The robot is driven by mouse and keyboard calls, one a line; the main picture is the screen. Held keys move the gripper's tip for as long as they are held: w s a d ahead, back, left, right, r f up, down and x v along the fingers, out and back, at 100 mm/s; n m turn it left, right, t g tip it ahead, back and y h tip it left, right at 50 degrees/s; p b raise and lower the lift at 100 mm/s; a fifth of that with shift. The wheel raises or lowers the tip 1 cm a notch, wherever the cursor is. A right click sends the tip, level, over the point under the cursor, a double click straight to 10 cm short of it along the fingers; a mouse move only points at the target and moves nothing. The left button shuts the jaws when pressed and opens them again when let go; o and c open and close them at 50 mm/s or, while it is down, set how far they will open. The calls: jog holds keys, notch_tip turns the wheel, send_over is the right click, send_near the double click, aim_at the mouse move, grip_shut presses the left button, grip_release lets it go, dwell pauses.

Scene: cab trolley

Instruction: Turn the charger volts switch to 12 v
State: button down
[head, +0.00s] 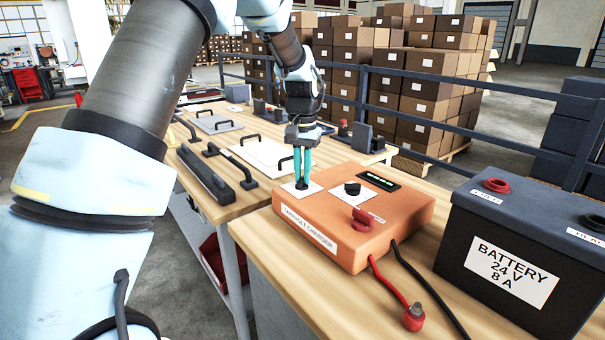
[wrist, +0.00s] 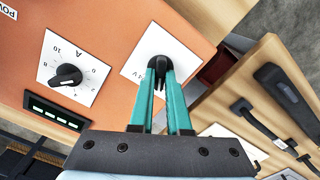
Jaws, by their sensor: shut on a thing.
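The orange charger (head: 318,247) sits on the wooden bench, labelled as a charger on its front edge. Its volts switch (wrist: 157,64) is a round black knob on a white plate (wrist: 134,68); a "24 V" mark shows beside it in the wrist view. My gripper (head: 302,184) comes down from above with its teal fingers shut on this knob.
The black amps knob (wrist: 68,76) and green display (wrist: 55,114) are beside the volts plate. A red knob (head: 362,218) and red and black leads are at the charger's front. A battery (head: 510,262) marked 24 V 8 A stands right. A black-handled panel (head: 262,153) lies behind.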

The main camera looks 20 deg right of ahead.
aim_at(302, 178)
jog(key=c, duration=0.9)
grip_release()
notch_tip(302, 178, up, 11)
jog(key=shift+f+b, duration=0.1)
jog(key=shift+b, duration=0.85)
jog(key=s+a+f+n, duration=0.1)
jog(key=a+f+n, duration=0.15)
jog(key=a, duration=0.65)
jog(key=a+f+n, duration=0.1)
jog(key=a+f, duration=0.2)
jog(key=a, duration=0.5)
jog(key=s+a+f+n, duration=0.1)
jog(key=s+a+f, duration=0.1)
jog(key=s+a, duration=0.2)
jog(key=s+a+f+n+t, duration=0.1)
jog(key=s+a+f, duration=0.1)
jog(key=s+a, duration=0.2)
jog(key=s+a+f+n, duration=0.2)
jog(key=s+a+f, duration=0.1)
jog(key=a, duration=0.5)
jog(key=shift+s+a+t, duration=0.15)
jog(key=shift+s+t, duration=0.15)
jog(key=shift+s, duration=0.25)
